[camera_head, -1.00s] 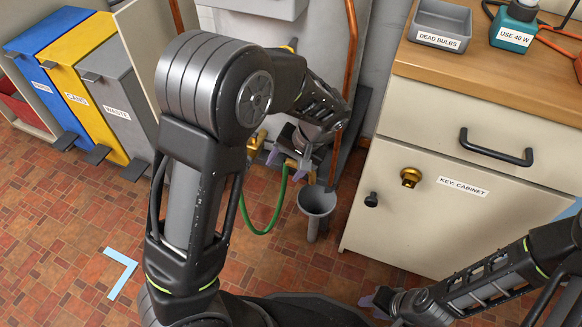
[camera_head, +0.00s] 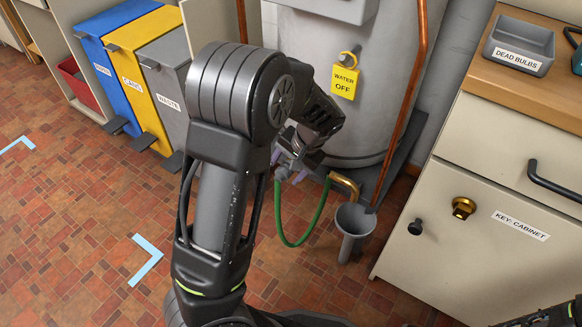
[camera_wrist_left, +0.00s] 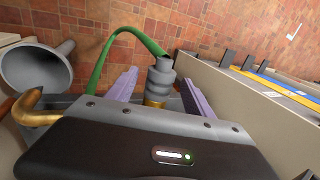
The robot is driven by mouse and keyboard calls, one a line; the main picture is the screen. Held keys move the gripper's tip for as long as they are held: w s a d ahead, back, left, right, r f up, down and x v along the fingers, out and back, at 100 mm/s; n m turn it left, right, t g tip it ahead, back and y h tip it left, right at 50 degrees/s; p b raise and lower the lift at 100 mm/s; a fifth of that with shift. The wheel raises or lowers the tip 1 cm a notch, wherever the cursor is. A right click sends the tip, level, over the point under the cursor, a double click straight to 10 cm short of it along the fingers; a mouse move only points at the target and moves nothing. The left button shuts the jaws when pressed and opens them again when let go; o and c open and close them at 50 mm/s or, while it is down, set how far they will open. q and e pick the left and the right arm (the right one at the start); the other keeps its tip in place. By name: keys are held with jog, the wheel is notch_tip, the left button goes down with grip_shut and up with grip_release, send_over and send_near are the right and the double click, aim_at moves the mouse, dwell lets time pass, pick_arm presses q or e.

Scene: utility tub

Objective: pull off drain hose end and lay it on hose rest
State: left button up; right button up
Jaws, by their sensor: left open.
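The green drain hose (camera_head: 288,240) hangs in a loop at the foot of the tank. It also shows in the left wrist view (camera_wrist_left: 103,62). Its end carries a grey ribbed coupling (camera_wrist_left: 160,78), with brass (camera_wrist_left: 155,102) just behind it. My left gripper (camera_head: 290,165) is open at the hose end. In the left wrist view its two lavender fingers (camera_wrist_left: 158,82) stand on either side of the coupling, with visible gaps. My left arm partly covers this spot in the head view. I cannot make out a hose rest. My right gripper is out of view.
A grey funnel (camera_head: 355,219) stands right of the hose, below a brass elbow (camera_head: 346,185). The tank (camera_head: 345,120) bears a yellow WATER OFF tag (camera_head: 345,82). A cabinet (camera_head: 480,225) bounds the right, bins (camera_head: 150,85) the left. The floor before them is open.

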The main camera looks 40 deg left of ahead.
pick_arm(q)
jog(key=shift+c, duration=0.3)
grip_shut()
dwell(0.4)
